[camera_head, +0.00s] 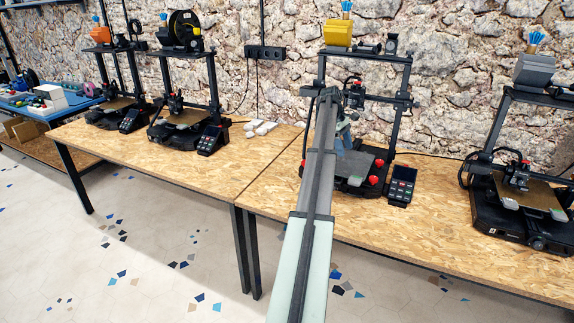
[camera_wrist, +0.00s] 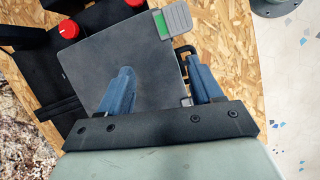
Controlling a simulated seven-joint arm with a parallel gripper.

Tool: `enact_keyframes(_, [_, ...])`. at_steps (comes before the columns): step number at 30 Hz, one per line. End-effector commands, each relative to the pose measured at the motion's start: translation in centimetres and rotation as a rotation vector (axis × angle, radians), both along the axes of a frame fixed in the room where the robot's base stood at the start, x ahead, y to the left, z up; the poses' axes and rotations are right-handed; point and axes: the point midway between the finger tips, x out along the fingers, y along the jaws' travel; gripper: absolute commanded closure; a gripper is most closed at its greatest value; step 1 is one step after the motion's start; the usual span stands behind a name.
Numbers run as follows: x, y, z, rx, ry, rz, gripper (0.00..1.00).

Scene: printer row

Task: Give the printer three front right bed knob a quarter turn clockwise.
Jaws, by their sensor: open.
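Printer three is the black printer (camera_head: 408,75) behind my arm, with a dark bed plate (camera_head: 362,160). Its front right red knob (camera_head: 373,180) sits at the bed's near right corner; in the wrist view its red top (camera_wrist: 135,3) is partly cut by the upper edge. A second red knob (camera_head: 380,163) is behind it; it also shows in the wrist view (camera_wrist: 68,29). My gripper (camera_wrist: 160,85) is open, its two blue fingers apart and empty over the bed plate, clear of both knobs. In the head view my arm partly hides it.
A grey and green piece (camera_wrist: 172,20) juts from the plate's front edge near the front right knob. A control screen (camera_head: 402,182) stands right of the printer. Another printer (camera_head: 532,192) is further right, and two stand on the left bench. Bare wooden bench (camera_head: 440,225) lies in front.

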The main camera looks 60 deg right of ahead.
Motion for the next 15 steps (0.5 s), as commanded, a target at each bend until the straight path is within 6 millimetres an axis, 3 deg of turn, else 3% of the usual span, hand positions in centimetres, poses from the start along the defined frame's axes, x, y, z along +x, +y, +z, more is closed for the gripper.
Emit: enact_keyframes(15, [7.4,3.1,-2.8,-0.014,-0.012,0.019,0.35])
